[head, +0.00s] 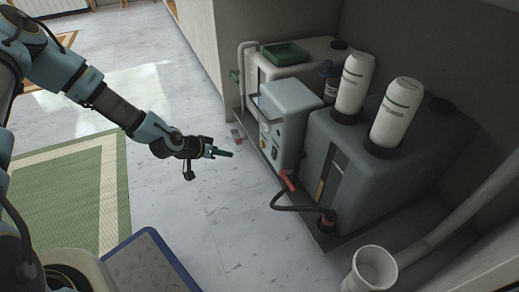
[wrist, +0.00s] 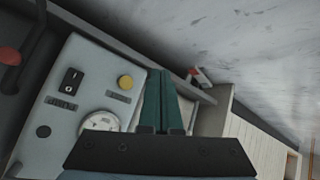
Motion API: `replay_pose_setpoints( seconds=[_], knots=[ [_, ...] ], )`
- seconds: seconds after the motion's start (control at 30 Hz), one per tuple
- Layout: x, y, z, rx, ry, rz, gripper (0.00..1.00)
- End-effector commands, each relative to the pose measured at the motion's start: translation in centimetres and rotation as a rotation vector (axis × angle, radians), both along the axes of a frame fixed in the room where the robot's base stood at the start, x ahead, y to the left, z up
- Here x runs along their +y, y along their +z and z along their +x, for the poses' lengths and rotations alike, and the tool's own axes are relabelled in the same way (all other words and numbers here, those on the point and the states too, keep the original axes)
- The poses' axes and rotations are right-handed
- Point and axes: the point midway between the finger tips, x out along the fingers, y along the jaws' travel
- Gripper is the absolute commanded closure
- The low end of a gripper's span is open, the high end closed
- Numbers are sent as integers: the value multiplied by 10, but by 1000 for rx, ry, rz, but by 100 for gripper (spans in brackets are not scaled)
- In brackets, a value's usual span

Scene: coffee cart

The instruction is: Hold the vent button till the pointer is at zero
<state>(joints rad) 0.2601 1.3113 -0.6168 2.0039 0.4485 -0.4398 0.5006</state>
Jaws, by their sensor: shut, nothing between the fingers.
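A blue-grey pump box (head: 291,108) stands on the floor tray, its control panel facing my gripper (head: 230,154). In the wrist view the panel (wrist: 60,105) carries a black rocker switch (wrist: 71,80), a round yellow button (wrist: 125,82) and a white dial (wrist: 99,122). The labels are too blurred to read, so I cannot confirm which control is the vent button. The dial is partly hidden by my gripper's mount and its pointer cannot be read. My gripper's green fingers (wrist: 160,73) are shut and empty, beside the yellow button in the picture. In the head view they are apart from the box.
A large grey tank (head: 363,145) with white bottles stands right of the box. A white canister with a green lid (head: 286,54) stands behind. Open floor (head: 215,200) lies left.

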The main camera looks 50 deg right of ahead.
Motion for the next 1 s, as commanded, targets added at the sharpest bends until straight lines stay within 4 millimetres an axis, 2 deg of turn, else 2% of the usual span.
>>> replay_pose_setpoints(
  seconds=[0.37,1.0],
  knots=[
    [-4,0,-1,0,0,1,100],
    [-73,0,-29,0,-1,2,100]
  ],
)
